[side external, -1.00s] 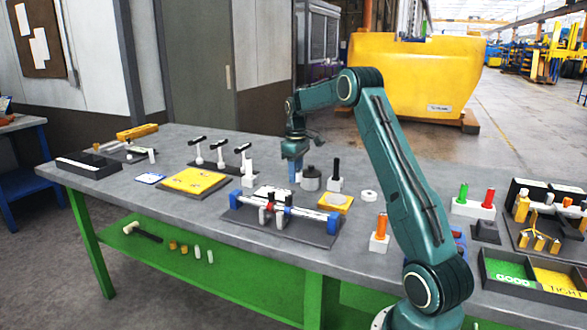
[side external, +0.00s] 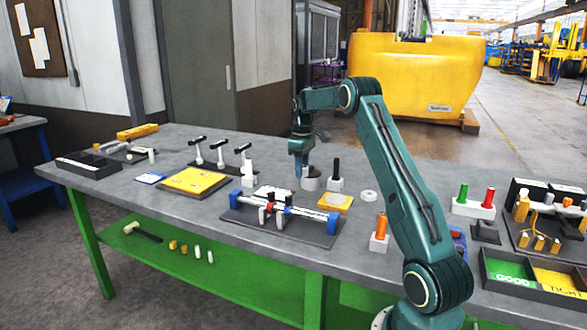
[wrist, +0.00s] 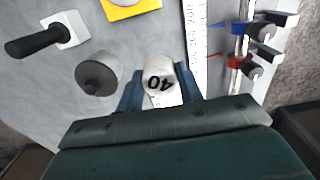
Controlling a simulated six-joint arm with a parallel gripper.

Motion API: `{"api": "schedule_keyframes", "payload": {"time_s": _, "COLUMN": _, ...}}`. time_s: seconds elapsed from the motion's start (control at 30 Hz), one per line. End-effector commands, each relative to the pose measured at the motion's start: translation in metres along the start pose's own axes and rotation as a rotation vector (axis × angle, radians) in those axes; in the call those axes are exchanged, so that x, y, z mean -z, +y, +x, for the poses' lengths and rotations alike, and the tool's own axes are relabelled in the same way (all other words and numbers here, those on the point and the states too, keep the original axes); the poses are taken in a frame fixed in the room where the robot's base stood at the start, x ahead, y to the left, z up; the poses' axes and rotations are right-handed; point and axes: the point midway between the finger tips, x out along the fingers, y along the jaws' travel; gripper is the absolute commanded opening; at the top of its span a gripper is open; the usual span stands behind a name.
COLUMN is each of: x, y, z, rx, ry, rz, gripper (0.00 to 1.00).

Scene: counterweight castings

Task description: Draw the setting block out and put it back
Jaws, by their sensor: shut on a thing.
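My gripper (wrist: 160,88) is shut on a pale, rounded block marked 40, which I take as the setting block (wrist: 160,79). Its blue fingers close on both sides of the block in the wrist view. In the side external view my gripper (side external: 302,173) points down at the bench, behind the rail fixture, and the block cannot be made out there. The rail fixture (side external: 302,211) has blue end blocks, a silver bar and a red collar; the bar (wrist: 238,48) also shows in the wrist view. A white scale (wrist: 195,40) lies between block and bar.
A dark grey knobbed weight (wrist: 98,74) stands close beside my gripper. Near it are a white block with a black handle (side external: 336,172) and a yellow plate (side external: 330,201). A white ring (side external: 369,196) lies to the right. Black-topped posts (side external: 220,153) stand at the back left.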

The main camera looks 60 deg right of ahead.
Motion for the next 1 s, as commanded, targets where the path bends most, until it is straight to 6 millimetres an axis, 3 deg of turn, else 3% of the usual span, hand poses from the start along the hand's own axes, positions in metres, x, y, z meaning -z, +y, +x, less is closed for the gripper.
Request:
{"api": "schedule_keyframes", "payload": {"time_s": 0.6, "x": -0.001, "y": 0.007, "z": 0.0, "rx": -0.001, "ry": 0.001, "rz": -0.001, "gripper": 0.11}}
{"api": "schedule_keyframes", "payload": {"time_s": 1.0, "x": -0.001, "y": 0.006, "z": 0.01, "rx": 0.0, "ry": 0.0, "rz": -0.001, "gripper": 0.11}}
